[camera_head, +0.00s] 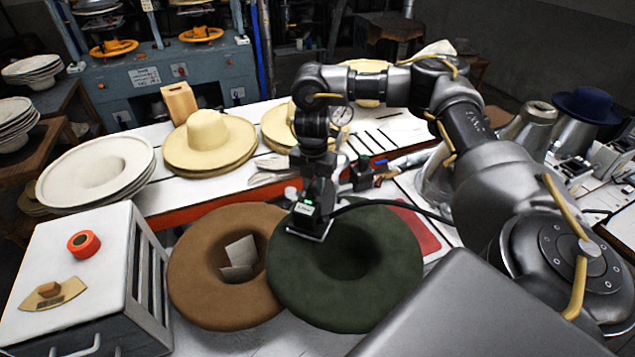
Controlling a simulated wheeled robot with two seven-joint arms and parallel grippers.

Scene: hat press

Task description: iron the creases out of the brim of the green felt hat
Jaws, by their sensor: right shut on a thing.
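The green felt hat (390,265) lies upside down on the white table, brim spread wide, with its dark crown opening in the middle. My right gripper (319,192) comes down over the upper left of its brim. It is shut on a small black iron (309,213) with a green light and a pale metal soleplate. The iron sits at the brim's upper left edge and appears to touch the felt; the exact contact is hidden. Whether creases remain under it cannot be made out. My left gripper is not in view.
A brown hat (195,275) with folded cards inside lies against the green hat's left side. A white cabinet (60,255) with a tape roll stands at left. Cream hats (208,140) and a white hat stack (95,170) sit behind. A red pad (420,232) lies at right.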

